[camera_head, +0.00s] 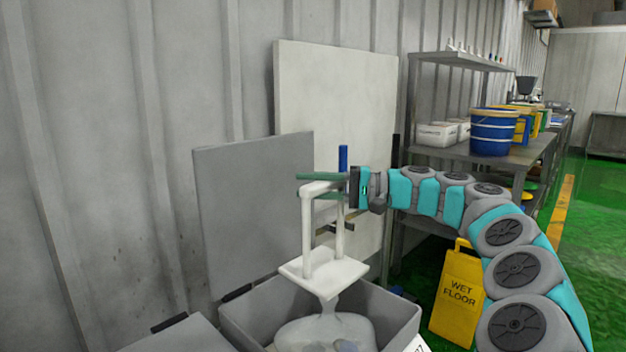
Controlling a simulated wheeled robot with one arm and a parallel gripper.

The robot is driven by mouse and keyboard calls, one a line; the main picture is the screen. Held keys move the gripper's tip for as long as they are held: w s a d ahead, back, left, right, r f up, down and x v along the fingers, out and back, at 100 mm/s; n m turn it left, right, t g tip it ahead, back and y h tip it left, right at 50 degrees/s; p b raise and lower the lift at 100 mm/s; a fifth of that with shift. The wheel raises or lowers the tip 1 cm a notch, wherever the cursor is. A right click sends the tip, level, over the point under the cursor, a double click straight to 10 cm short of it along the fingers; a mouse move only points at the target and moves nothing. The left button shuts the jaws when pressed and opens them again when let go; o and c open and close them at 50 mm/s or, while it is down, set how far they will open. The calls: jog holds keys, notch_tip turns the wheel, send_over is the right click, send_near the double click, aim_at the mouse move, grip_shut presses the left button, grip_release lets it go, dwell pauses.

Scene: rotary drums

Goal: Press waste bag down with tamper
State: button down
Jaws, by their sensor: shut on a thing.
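The white tamper (308,240) has a top handle bar, two upright posts and a flat square plate. My gripper (308,187) has green fingers and is shut on the tamper's handle bar. The tamper hangs upright with its plate above the open grey bin (395,310). The pale translucent waste bag (325,332) sits inside the bin, its gathered neck rising to just under the plate. I cannot tell whether plate and neck touch. The plate hides the top of the neck, and the bag's lower part is cut off by the picture's edge.
The bin's grey lid (255,215) stands open behind it. A yellow wet floor sign (457,295) stands to the right, close to my arm. A metal shelf (540,150) holds a blue bucket (493,132) and white boxes. Green floor lies open at far right.

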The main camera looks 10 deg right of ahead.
jog(key=shift+w+d+f, duration=0.1)
jog(key=shift+d+f, duration=0.05)
jog(key=shift+f+b, duration=2.2)
jog(key=shift+f, duration=0.75)
